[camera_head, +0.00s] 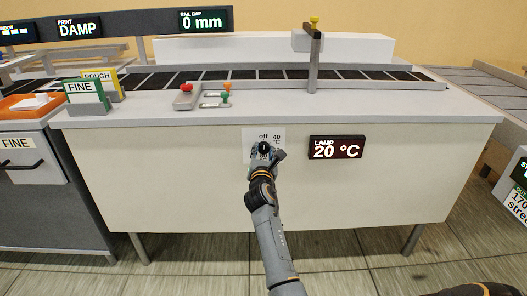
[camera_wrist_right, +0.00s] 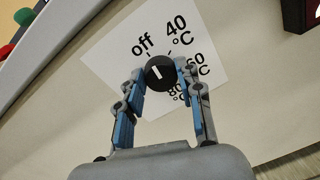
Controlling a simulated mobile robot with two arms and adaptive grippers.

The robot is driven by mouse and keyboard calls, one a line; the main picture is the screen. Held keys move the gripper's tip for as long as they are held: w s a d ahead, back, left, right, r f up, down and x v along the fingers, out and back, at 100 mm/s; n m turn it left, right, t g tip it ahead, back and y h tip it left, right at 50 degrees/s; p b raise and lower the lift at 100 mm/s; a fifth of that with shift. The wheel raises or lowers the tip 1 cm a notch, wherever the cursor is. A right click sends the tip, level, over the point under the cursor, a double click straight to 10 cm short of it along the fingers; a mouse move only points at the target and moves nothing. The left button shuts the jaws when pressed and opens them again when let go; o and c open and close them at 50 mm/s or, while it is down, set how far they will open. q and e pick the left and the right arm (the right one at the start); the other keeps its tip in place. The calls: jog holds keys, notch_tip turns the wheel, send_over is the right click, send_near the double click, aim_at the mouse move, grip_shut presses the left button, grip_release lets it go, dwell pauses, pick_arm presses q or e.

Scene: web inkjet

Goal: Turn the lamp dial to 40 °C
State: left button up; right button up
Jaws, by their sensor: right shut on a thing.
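The lamp dial (camera_wrist_right: 160,74) is a small round black knob on a white label plate (camera_wrist_right: 112,60) fixed to the front panel. The plate reads off, 40 °C, 60 °C and 80 °C around the knob; the 60 and 80 marks are partly hidden by a finger. A short white mark shows on the knob's face. My right gripper (camera_wrist_right: 161,80) has its blue-padded fingers closed on the knob from both sides; it also shows in the head view (camera_head: 265,152). The lamp display (camera_head: 337,147) beside the plate reads 20 °C. My left gripper is out of view.
Above the panel is a worktop (camera_head: 140,109) with a red knob (camera_head: 186,88), small green and orange knobs, and a dark conveyor belt. A FINE sign (camera_head: 84,92) stands at the left. The panel around the plate is clear.

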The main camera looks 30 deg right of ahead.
jog(key=shift+r+m, duration=0.1)
jog(key=shift+m, duration=0.7)
jog(key=shift+m+p, duration=0.4)
jog(key=m, duration=0.3)
jog(key=shift+d+m+y+p, duration=0.1)
jog(key=shift+m+y+p, duration=0.2)
jog(key=shift+p, duration=0.1)
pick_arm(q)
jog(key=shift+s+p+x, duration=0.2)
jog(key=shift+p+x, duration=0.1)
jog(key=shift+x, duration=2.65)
pick_arm(e)
jog(key=shift+s+d+m, duration=0.1)
jog(key=shift+m, duration=2)
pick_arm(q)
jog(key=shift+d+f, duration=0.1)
pick_arm(e)
jog(key=o, duration=1.2)
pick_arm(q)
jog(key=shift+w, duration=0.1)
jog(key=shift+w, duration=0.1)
